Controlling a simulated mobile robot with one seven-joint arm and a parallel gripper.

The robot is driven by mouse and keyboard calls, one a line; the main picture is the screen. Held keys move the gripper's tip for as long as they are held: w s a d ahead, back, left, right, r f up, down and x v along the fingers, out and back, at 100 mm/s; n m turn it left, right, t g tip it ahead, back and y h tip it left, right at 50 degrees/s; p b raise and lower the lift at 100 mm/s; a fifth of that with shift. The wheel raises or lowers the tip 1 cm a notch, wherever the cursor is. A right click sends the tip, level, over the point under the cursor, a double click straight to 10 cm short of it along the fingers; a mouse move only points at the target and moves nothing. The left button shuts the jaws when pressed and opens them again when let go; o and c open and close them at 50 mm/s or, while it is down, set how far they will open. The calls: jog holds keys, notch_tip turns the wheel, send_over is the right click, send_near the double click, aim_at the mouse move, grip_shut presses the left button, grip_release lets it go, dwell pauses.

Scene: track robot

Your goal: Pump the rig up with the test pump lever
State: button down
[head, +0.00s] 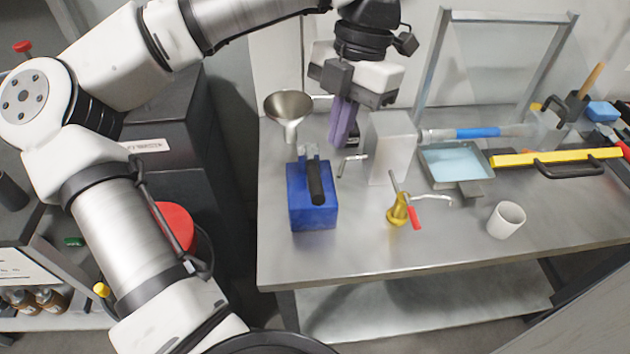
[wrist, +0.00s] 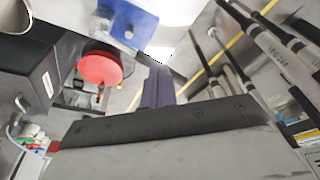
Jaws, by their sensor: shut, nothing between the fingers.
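The test pump (head: 312,212) is a blue box standing at the left end of the metal bench. Its black lever (head: 316,183) lies along the top, with the grip toward the bench's front. In the wrist view, part of the blue pump (wrist: 130,20) shows at the top; its lever cannot be made out there. My gripper (head: 343,138) has purple fingers pointing down, shut and empty. It is behind and a little right of the pump, apart from the lever. The purple fingers also show in the wrist view (wrist: 158,85).
A funnel (head: 289,108) stands behind the pump. A grey block (head: 392,150) is close right of my gripper. A brass valve with a red handle (head: 415,217), a white cup (head: 506,220) and a blue-filled tray (head: 455,163) are further right. The bench's front is mostly clear.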

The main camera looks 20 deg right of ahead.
jog(key=s+v, duration=0.1)
jog(key=v, duration=0.7)
jog(key=shift+w+r+p, duration=0.15)
jog(key=shift+w+p, duration=0.25)
jog(key=shift+w, duration=0.1)
dwell(0.9)
